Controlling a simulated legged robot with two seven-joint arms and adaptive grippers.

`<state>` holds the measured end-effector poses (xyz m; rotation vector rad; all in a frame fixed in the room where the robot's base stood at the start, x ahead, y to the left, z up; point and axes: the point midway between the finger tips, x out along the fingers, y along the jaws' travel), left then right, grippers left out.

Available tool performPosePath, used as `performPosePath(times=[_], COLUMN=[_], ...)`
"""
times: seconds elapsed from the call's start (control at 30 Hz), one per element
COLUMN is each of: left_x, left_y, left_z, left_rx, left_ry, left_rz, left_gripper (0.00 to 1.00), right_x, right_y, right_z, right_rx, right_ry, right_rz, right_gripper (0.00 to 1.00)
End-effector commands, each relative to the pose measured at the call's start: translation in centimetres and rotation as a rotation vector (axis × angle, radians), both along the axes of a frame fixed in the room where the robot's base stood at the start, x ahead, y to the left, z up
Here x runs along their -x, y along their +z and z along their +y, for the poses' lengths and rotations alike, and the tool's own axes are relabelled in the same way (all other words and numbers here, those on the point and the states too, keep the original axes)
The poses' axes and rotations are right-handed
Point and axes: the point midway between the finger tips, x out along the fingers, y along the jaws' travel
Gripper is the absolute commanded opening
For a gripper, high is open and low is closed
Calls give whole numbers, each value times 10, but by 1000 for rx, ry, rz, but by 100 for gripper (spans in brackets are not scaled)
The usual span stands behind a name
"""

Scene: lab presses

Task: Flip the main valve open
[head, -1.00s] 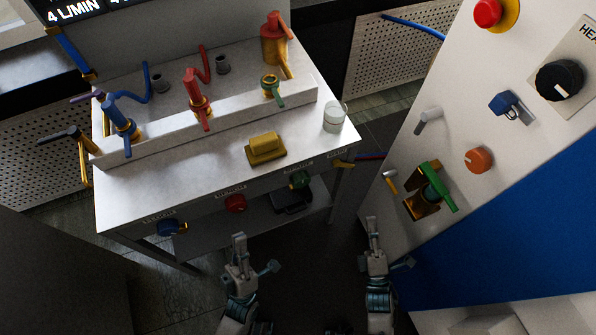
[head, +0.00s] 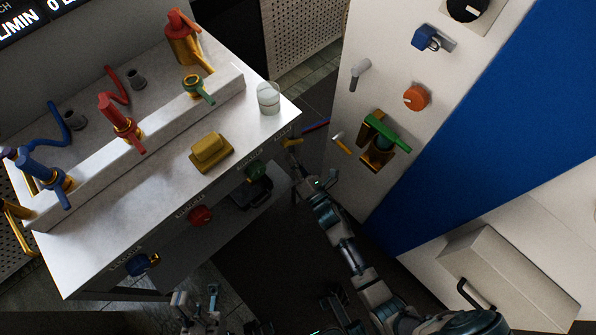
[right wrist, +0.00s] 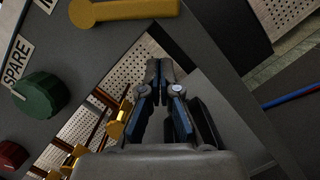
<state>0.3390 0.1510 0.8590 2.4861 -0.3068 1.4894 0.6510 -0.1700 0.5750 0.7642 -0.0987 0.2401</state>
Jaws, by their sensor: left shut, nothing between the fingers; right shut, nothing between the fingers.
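A yellow lever valve (head: 291,142) sits at the right end of the bench's front panel. In the right wrist view the yellow lever (right wrist: 128,10) lies across the top, its round hub at the left; the label beside it is cut off, with only the start of a letter like M showing. My right gripper (head: 310,180) is just below and right of the lever in the head view, apart from it. In the right wrist view the right gripper (right wrist: 162,66) is shut and empty, below the lever. My left gripper (head: 198,298) is low in the head view, shut and empty, away from the valve.
A green knob (head: 256,170) labelled SPARE, a red knob (head: 200,216) and a blue knob (head: 137,265) line the bench front. A white cabinet (head: 385,75) with a green-handled valve (head: 386,134) stands at the right. A glass beaker (head: 268,98) sits near the bench corner.

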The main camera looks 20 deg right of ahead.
Motion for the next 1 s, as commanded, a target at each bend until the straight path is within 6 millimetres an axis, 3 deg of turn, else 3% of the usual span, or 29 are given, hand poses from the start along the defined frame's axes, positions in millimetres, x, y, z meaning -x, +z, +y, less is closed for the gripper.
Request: performPosePath(times=[0.1, 0.23, 1.0], left_x=[2, 3, 1], left_y=[2, 2, -1], left_z=[0, 0, 0], left_rx=[1, 2, 0], left_ry=[0, 0, -1], left_rz=[0, 3, 3], left_gripper=[0, 0, 0], right_x=[-3, -5, -7], right_y=[17, 23, 27], right_z=[-13, -19, -25], right_rx=[6, 2, 54], right_ry=[-1, 0, -2], right_rz=[-5, -3, -22], right_gripper=[0, 0, 0])
